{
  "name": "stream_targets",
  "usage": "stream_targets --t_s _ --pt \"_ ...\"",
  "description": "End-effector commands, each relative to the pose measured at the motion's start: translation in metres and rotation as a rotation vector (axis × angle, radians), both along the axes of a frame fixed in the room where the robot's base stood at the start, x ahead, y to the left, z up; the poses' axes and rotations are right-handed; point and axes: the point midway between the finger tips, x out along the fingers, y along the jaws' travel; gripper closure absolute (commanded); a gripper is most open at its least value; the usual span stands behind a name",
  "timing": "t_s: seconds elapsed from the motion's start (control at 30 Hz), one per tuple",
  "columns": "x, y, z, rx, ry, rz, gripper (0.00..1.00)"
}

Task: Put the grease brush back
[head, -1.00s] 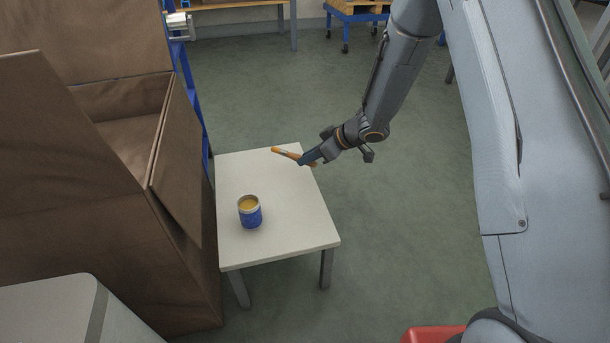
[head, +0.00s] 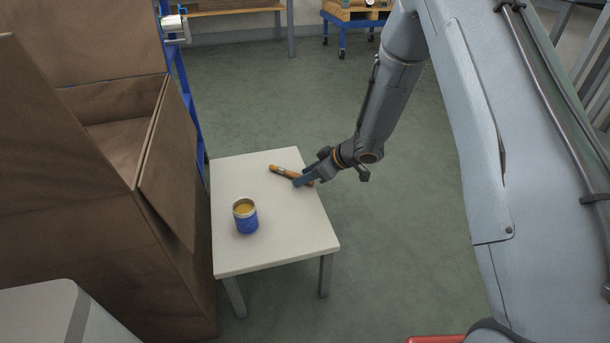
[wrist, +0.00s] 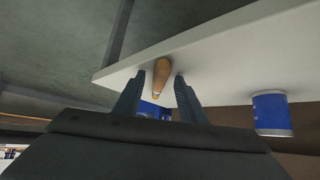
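The grease brush (head: 285,172), with an orange-brown handle, is low over or lying on the far right part of the white table (head: 262,258). I cannot tell if it fully rests there. My gripper (head: 307,176) is at its right end, near the table's right edge. In the wrist view, the brush (wrist: 162,75) shows between the two dark fingers of my gripper (wrist: 159,90), with a gap on each side, so the fingers look open. A blue tin with yellow contents (head: 245,217) stands upright near the table's left side; it also shows in the wrist view (wrist: 271,113).
A large brown open box (head: 100,220) stands close along the table's left side. A pale grey rounded unit (head: 40,315) is at the lower left. A blue wheeled stand (head: 345,22) is far back. The tabletop's near right part and the floor to the right are clear.

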Motion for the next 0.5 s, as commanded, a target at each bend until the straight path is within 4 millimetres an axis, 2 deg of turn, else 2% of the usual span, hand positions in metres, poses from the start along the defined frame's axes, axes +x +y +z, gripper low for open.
stream_targets --t_s 0.3,0.5 --pt "0.0 0.0 0.002 0.0 -0.001 0.001 0.63" --pt "-0.007 -0.015 0.022 0.001 -0.001 -0.002 0.63"
